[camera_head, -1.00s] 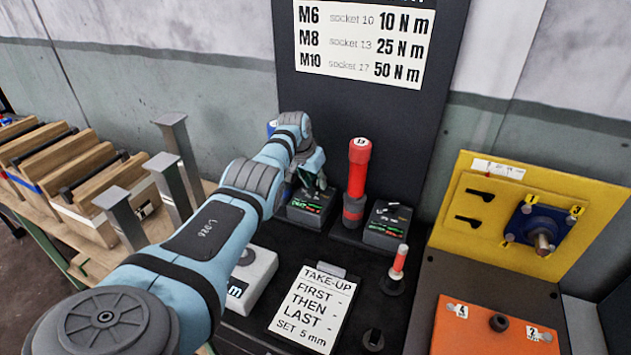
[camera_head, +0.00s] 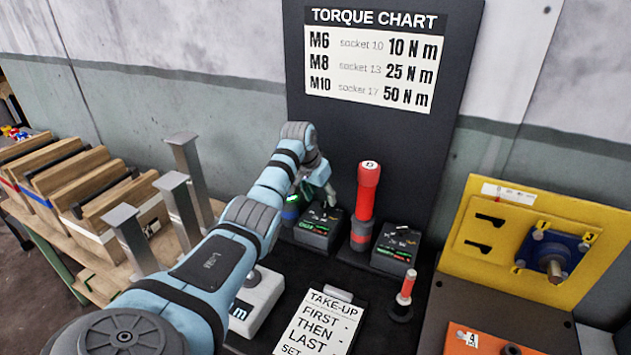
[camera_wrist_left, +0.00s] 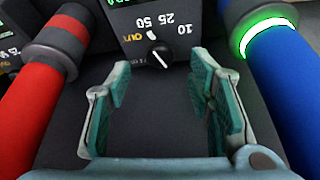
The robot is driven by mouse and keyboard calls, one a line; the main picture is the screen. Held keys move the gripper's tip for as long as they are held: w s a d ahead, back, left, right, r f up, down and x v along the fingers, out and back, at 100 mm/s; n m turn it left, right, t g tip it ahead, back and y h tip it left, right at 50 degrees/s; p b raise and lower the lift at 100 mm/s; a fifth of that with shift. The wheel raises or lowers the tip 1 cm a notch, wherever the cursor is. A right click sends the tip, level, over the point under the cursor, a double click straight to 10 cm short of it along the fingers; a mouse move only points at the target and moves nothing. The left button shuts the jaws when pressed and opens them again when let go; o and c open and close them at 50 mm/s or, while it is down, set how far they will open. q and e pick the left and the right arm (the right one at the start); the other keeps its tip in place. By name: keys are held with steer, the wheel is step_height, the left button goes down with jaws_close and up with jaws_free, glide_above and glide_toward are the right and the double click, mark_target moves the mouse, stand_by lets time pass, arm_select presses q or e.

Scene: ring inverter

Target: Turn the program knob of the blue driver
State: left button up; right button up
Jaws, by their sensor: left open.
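The blue driver (camera_wrist_left: 283,80) stands at the right of the left wrist view, with a lit green ring near its collar. In the head view only a small part of it (camera_head: 290,210) shows behind my arm. Its control box, with the program knob (camera_wrist_left: 160,54), is at the top middle of the wrist view, marked 10, 25 and 50. The box also shows in the head view (camera_head: 316,240). My left gripper (camera_wrist_left: 160,85) is open and empty, its fingertips apart on either side of the knob and short of it. In the head view it (camera_head: 325,195) is above the box.
The red driver (camera_head: 366,200) stands just right of the box, with a second control box (camera_head: 396,248) beside it. A take-up card (camera_head: 320,325) lies in front. A yellow fixture (camera_head: 510,230) stands at the right, metal posts (camera_head: 185,165) at the left.

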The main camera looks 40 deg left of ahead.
arm_select(q)
steer(key=v, duration=0.8)
steer(key=shift+r, duration=0.1)
